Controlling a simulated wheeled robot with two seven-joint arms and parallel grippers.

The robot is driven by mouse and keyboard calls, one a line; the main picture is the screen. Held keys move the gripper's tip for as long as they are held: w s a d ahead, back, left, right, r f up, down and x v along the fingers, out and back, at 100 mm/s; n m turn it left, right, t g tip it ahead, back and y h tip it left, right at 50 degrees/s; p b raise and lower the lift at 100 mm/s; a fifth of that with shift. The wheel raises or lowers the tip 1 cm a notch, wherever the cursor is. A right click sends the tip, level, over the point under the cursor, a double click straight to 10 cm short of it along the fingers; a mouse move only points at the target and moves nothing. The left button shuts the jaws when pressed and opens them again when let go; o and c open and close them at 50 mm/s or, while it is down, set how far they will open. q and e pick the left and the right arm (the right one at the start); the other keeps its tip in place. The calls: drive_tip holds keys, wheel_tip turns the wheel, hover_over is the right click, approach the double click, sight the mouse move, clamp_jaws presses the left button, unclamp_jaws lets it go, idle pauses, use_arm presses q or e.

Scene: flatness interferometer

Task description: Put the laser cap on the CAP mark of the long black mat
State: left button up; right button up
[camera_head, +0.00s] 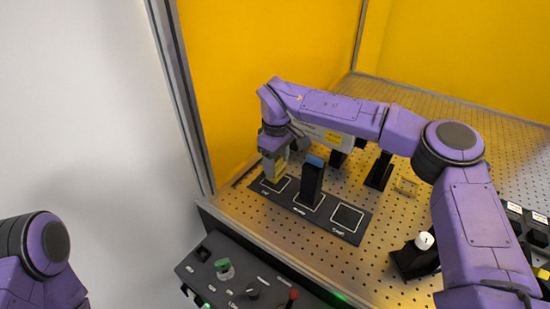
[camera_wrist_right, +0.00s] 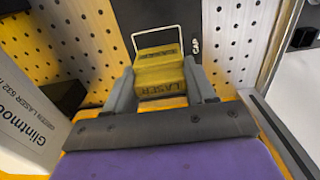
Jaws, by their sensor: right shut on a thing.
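The long black mat (camera_head: 327,213) lies on the perforated table with three white-outlined squares. Its left square is the CAP mark (camera_wrist_right: 154,34), with the CAP lettering beside it in the right wrist view. My right gripper (camera_head: 274,170) is shut on the yellow laser cap (camera_wrist_right: 162,78), which has LASER lettering on it. The cap is at the CAP mark and partly covers its outline; whether it touches the mat I cannot tell. In the head view the cap is mostly hidden by the fingers. My left gripper is out of view; only part of that arm shows.
A black block with a blue top (camera_head: 312,180) stands on the mat's middle square, close to my right gripper. The right square (camera_head: 347,217) is empty. A white laser housing (camera_wrist_right: 25,122) is beside the gripper. A control panel (camera_head: 250,275) sits at the front edge; yellow panels stand behind.

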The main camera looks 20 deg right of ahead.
drive_tip(key=shift+f, duration=0.75)
drive_tip(key=shift+f+b, duration=0.35)
drive_tip(key=shift+b, duration=0.35)
drive_tip(key=o, duration=0.9)
drive_tip(key=shift+o, duration=0.2)
drive_tip(key=shift+r, duration=0.15)
drive_tip(key=shift+r+p, duration=1.35)
drive_tip(key=shift+r, duration=2.05)
